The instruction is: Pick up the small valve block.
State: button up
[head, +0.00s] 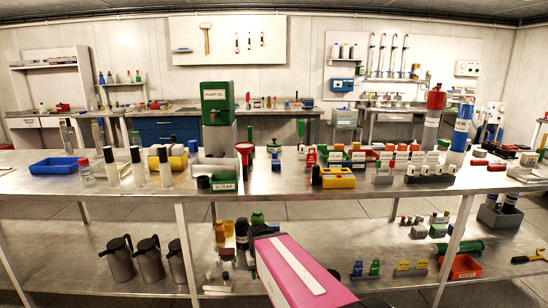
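I cannot tell for sure which item is the small valve block; the parts are small in the head view. Small grey blocks (383,176) sit on the metal bench right of centre, and a longer dark grey block with white parts on top (430,175) stands to their right. A yellow block or tray (338,178) lies to their left. More small grey blocks (419,231) lie on the lower shelf. A pink arm link of mine rises at the bottom centre; my gripper is not in view.
The metal bench (290,188) is crowded at its middle and right. A blue tray (58,166), tall clear cylinders, a green scrap bin (224,185) and a green pump oil container (217,104) stand left. Jugs (148,260) and an orange bin (461,268) are on the lower shelf.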

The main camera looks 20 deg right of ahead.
aim_at(216, 284)
jog(key=j+z, duration=0.3)
jog(key=z, duration=0.15)
jog(key=j+z, duration=0.65)
jog(key=z, duration=0.25)
jog(key=k+j, duration=0.1)
jog(key=j, duration=0.3)
jog(key=k+j+z, duration=0.1)
jog(key=j, duration=0.25)
jog(key=k+j+z, duration=0.1)
jog(key=j, duration=0.3)
jog(key=k+j, duration=0.2)
jog(key=j, duration=0.15)
jog(key=k+j+z, duration=0.1)
jog(key=j, duration=0.25)
jog(key=k+j, duration=0.2)
jog(key=j, duration=0.15)
jog(key=i+z, duration=0.05)
